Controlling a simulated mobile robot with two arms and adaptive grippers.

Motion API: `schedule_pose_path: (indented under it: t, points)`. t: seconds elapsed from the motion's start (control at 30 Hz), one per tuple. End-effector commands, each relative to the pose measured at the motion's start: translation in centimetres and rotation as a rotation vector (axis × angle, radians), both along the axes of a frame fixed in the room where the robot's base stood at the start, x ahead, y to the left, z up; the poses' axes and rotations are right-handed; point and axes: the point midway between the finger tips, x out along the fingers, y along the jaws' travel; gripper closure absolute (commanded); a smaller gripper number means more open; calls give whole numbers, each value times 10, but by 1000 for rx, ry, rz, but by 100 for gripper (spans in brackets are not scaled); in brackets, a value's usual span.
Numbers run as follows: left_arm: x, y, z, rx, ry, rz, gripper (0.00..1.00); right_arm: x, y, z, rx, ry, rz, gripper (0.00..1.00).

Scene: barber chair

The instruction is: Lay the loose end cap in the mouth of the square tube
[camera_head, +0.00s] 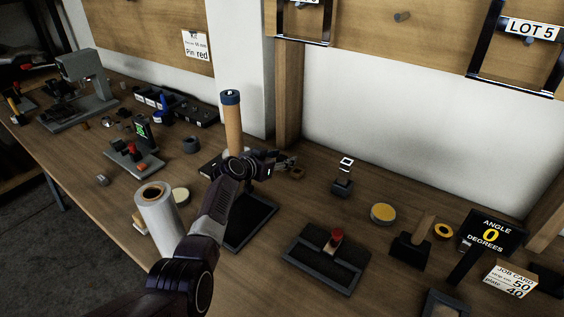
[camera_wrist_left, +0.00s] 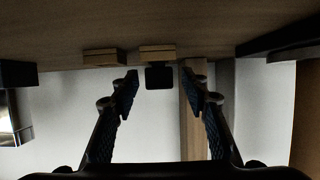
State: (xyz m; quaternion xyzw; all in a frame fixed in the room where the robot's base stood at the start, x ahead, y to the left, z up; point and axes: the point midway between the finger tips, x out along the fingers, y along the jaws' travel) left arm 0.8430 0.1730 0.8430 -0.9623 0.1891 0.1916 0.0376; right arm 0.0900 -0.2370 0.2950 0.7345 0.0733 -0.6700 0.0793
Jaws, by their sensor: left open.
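The square tube (camera_head: 345,167) is a short, shiny upright piece in a dark base, right of my left gripper in the head view. Its metal side (camera_wrist_left: 9,118) shows at the left edge of the wrist view, which is upside down. A dark square piece that looks like the loose end cap (camera_wrist_left: 159,77) is at a small tan wooden block (camera_wrist_left: 158,52). My left gripper (camera_head: 277,163) is open. In the wrist view its fingers (camera_wrist_left: 160,94) stand either side of the cap's line, with a gap on both sides. The cap is hard to make out in the head view. My right gripper is not in view.
A tall tan cylinder with a blue top (camera_head: 232,125) stands behind my left wrist. A white roll (camera_head: 158,217) stands at the left. A dark tray with a red knob (camera_head: 327,258) lies in front. A yellow round tin (camera_head: 383,214) is right of the tube.

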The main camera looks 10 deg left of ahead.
Motion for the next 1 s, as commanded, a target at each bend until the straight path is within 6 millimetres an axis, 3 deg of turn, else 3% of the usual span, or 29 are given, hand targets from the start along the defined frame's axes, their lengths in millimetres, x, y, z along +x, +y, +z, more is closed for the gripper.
schedule_pose_path:
  t: [0.2,0.53,1.0]
  points:
    - [0,0,0,0,0,0,60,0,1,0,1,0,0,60]
    - [0,0,0,0,0,0,96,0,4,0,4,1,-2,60]
    - [0,0,10,1,-1,-2,96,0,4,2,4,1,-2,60]
